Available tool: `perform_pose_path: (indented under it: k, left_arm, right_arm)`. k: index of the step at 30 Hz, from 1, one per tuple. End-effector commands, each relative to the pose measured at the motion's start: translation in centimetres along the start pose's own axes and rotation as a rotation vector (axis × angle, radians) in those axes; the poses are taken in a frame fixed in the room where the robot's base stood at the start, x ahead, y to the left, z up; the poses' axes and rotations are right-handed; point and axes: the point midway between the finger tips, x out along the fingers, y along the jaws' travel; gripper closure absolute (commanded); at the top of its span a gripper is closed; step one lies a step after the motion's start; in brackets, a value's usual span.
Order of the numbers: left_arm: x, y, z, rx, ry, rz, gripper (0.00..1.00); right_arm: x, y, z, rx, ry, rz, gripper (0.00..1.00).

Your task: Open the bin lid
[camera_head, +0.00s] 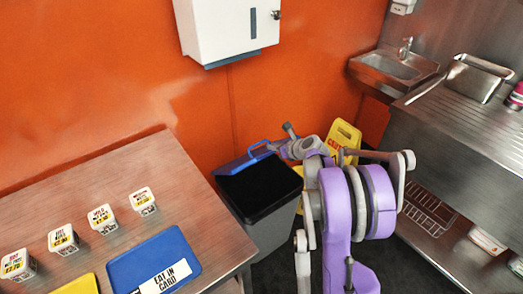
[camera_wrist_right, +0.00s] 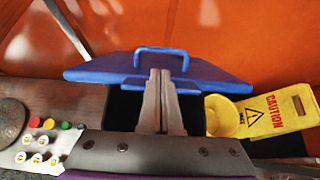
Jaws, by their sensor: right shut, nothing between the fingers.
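The bin (camera_head: 262,226) is grey with a black open mouth (camera_head: 258,188), between the steel table and my right arm. Its blue lid (camera_head: 232,166) is tilted up at the back of the mouth, by the orange wall, with its loop handle on top. The wrist view shows the raised lid (camera_wrist_right: 215,75), its handle (camera_wrist_right: 160,50) and the dark mouth under it. My right gripper (camera_head: 284,149) is at the lid's right end, beside the handle. In the wrist view its fingers (camera_wrist_right: 160,74) are together in front of the lid, with nothing between them. I cannot tell whether they touch the lid. My left gripper is out of view.
A steel table (camera_head: 100,192) at left holds several labelled tubs and a blue board (camera_head: 153,258). A yellow caution sign (camera_head: 344,135) stands behind my right arm, close to the bin. A steel counter (camera_head: 465,135) fills the right side. A white dispenser (camera_head: 222,25) hangs above.

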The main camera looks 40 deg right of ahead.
Motion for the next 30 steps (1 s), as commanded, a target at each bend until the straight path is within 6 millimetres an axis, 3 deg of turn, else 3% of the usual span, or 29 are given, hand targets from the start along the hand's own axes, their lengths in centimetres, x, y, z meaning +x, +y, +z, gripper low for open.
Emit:
perform_pose_path:
  k: [3, 7, 21, 30]
  left_arm:
    - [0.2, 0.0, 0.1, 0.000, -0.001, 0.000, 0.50]
    - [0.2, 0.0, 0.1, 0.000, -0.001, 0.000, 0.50]
    - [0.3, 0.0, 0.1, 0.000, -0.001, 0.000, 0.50]
    - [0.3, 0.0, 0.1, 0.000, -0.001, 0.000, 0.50]
  right_arm:
    - [-0.8, 0.4, -1.2, 0.000, -0.024, -0.006, 1.00]
    - [-0.2, 0.4, -1.3, -0.002, -0.030, -0.007, 1.00]
    - [7.6, 0.4, -1.1, -0.002, -0.029, -0.006, 1.00]
    - [9.0, 0.4, -1.0, 0.000, -0.028, -0.007, 1.00]
